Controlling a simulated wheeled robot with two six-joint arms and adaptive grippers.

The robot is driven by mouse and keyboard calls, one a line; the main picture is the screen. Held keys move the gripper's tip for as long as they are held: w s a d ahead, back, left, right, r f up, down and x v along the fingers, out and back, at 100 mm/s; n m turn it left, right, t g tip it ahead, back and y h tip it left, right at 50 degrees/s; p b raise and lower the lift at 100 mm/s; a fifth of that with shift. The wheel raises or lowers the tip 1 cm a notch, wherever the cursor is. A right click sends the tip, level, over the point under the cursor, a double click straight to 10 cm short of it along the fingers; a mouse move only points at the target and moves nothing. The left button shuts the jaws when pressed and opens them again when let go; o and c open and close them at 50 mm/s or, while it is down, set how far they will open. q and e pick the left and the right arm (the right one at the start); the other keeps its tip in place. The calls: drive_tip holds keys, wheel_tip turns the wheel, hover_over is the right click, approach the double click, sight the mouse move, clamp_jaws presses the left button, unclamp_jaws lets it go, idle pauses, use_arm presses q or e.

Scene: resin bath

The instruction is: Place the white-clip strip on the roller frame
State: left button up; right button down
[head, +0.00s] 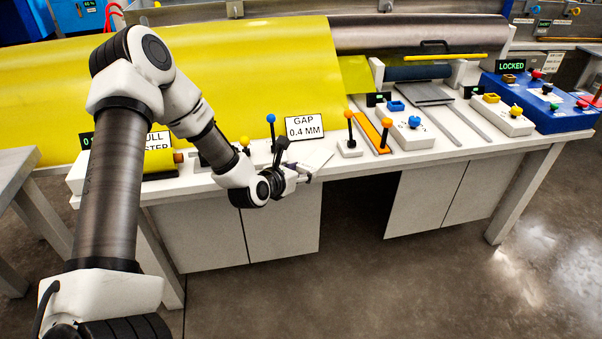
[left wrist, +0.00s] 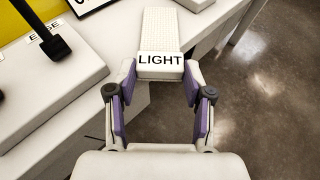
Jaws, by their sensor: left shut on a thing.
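The white-clip strip is a pale, mesh-textured flat strip (left wrist: 161,28) whose white clip (left wrist: 160,66) reads LIGHT. In the left wrist view my left gripper (left wrist: 160,78) has a finger on each side of the clip and is shut on it. In the head view my left gripper (head: 306,173) is at the bench's front edge, with the pale strip (head: 315,159) reaching away from it, low over the bench top. The roller frame (head: 461,74), with white end brackets and a dark roller (head: 420,72), stands at the back, right of the yellow sheet. My right gripper is not in view.
The GAP 0.4 MM sign (head: 304,127) stands just behind the strip. An orange-knob lever (head: 349,142), an orange strip (head: 372,132) and a blue-knob box (head: 414,131) lie to the right. A yellow sheet (head: 250,70) covers the back left. A blue LOCKED unit (head: 559,117) is far right.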

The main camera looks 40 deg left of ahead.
use_arm(q)
drive_tip(key=shift+f, duration=0.1)
drive_tip(key=shift+f, duration=0.1)
drive_tip(key=o, duration=1)
